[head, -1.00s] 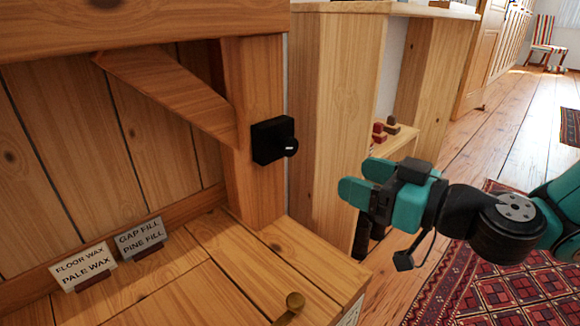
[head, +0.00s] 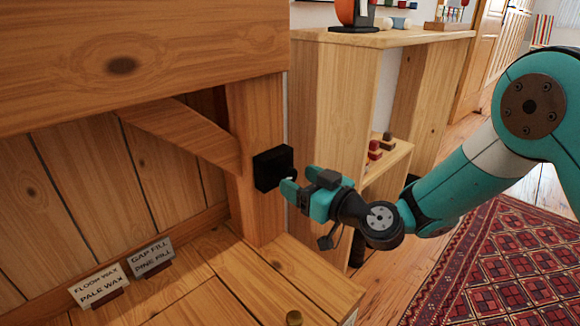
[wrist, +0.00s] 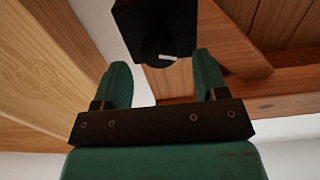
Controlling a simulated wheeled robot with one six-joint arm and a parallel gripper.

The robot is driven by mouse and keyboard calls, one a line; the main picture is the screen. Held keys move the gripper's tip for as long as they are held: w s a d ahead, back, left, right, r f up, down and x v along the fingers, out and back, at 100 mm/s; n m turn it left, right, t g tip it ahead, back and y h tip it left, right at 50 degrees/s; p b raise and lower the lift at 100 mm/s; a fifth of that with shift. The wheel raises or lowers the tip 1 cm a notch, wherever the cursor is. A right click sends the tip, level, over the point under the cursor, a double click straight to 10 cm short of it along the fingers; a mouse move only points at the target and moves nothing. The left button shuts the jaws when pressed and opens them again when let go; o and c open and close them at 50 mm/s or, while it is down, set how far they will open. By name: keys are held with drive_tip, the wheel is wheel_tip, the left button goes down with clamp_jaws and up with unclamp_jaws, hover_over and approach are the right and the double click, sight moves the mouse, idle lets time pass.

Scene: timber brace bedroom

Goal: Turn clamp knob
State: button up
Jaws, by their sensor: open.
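The clamp is a black box (head: 270,168) fixed to the upright wooden post. Its round black knob (wrist: 160,54) with a white mark shows in the wrist view, on the box's near face; in the head view the knob is mostly hidden by my fingers. My gripper (head: 289,183) is open, close in front of the knob. In the wrist view the two green fingers (wrist: 162,80) stand on either side of the knob's lower part, with a gap to each side. I cannot tell whether the fingertips reach past the knob's face.
A slanted timber brace (head: 185,138) meets the post left of the box. Below is a wooden bench top (head: 225,270) with two label cards (head: 98,287) and a small brass knob (head: 293,318). A wooden shelf unit (head: 325,110) stands right behind my gripper.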

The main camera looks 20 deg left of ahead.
sight(292, 176)
drive_tip(key=shift+x, duration=1.85)
drive_tip(key=c, duration=0.9)
drive_tip(key=shift+m, duration=0.3)
